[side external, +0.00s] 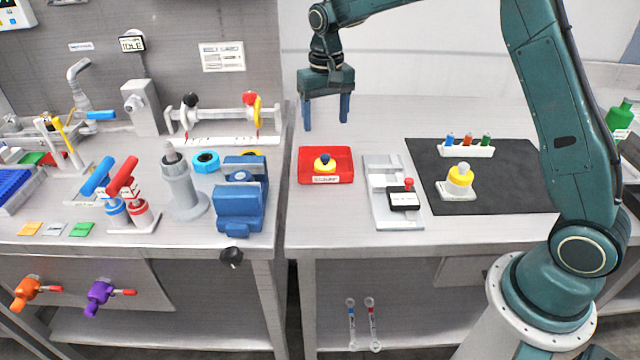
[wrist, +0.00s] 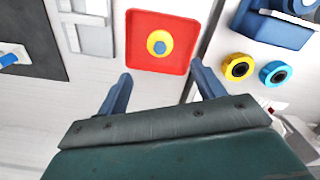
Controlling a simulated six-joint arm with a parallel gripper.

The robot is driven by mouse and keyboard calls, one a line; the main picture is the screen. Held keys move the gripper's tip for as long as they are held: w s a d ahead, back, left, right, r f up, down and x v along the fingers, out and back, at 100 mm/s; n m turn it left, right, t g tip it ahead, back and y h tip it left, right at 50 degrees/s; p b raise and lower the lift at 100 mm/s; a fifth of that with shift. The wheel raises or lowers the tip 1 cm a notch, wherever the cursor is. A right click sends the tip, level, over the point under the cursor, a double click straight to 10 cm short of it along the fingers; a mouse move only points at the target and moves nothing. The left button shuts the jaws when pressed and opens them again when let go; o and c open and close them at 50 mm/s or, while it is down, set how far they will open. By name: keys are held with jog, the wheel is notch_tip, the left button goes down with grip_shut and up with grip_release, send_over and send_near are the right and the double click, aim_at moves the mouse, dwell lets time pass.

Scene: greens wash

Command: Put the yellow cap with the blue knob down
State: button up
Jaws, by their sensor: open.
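The yellow cap with the blue knob (side external: 325,163) sits in a red tray (side external: 342,179) on the right-hand table. In the wrist view the cap (wrist: 159,43) lies near the middle of the red tray (wrist: 140,62), with its blue knob facing up. My gripper (side external: 327,123) is open and empty, above and behind the tray, with its blue fingers pointing down. In the wrist view the gripper (wrist: 160,82) has its fingers spread wide, with nothing between them and the cap lying beyond the tips.
A grey fixture (side external: 385,215) with a black block stands right of the tray. A black mat (side external: 515,185) holds a white rack (side external: 467,150) and a yellow-topped white piece (side external: 459,179). A blue vise (side external: 238,208) stands on the left table, across a gap.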

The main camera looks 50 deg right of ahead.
jog(key=shift+r, duration=0.55)
jog(key=s+a+r+n+t, duration=0.1)
jog(key=s+r+n+t, duration=0.15)
jog(key=s+r, duration=1)
jog(key=s+a+f+n+t, duration=0.1)
jog(key=s+f+n+t, duration=0.1)
jog(key=s, duration=1.8)
jog(key=shift+s+f+t, duration=0.2)
jog(key=shift+s+t, duration=0.1)
jog(key=shift+t, duration=0.25)
